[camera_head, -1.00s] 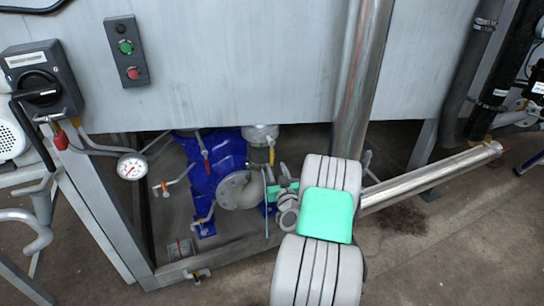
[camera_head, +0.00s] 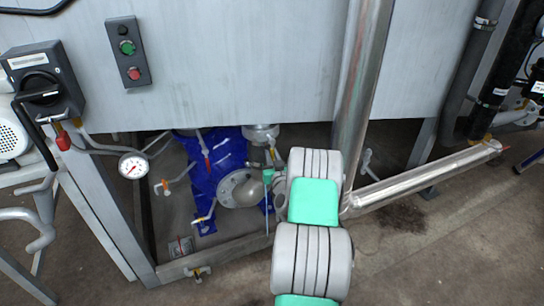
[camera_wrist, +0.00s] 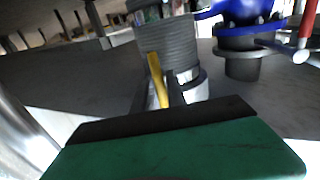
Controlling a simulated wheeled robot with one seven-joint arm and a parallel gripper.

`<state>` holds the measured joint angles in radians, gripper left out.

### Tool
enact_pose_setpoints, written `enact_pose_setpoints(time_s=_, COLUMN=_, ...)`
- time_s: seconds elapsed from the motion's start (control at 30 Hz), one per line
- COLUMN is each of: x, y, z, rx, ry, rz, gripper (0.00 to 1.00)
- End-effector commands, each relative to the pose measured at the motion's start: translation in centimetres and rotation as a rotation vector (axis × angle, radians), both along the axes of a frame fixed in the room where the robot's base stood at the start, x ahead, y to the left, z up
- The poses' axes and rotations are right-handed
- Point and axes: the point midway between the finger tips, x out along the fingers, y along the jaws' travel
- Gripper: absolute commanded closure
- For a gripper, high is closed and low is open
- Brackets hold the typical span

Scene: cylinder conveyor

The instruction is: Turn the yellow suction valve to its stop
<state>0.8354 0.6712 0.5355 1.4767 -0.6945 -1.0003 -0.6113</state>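The yellow valve handle (camera_wrist: 157,80) stands as a narrow, slightly tilted bar in the wrist view, in front of a grey ribbed cylindrical fitting (camera_wrist: 168,45). My gripper (camera_wrist: 158,92) has its two dark fingers on either side of the handle's lower part. A gap shows between the fingers, and I cannot tell whether either touches the handle. In the head view my gripper is mostly hidden behind my arm; only a green part (camera_head: 267,176) shows beside the blue pump. The handle is hard to make out there.
A blue pump (camera_head: 213,165) with a round grey flange stands left of my arm, with red-handled and orange-handled small valves nearby. A steel pipe (camera_head: 365,80) drops close to my arm's right. The tank panel (camera_head: 240,60) overhangs above. A frame rail (camera_head: 225,252) runs below.

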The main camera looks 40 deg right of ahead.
Motion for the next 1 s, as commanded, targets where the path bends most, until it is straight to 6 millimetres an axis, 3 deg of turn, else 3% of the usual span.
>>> enact_pose_setpoints(time_s=0.2, x=-0.01, y=0.00, z=0.00, rx=0.000, ry=0.000, rz=0.000, gripper=1.00)
enact_pose_setpoints(time_s=1.0, x=-0.03, y=-0.02, z=0.00, rx=0.000, ry=0.000, rz=0.000, gripper=1.00)
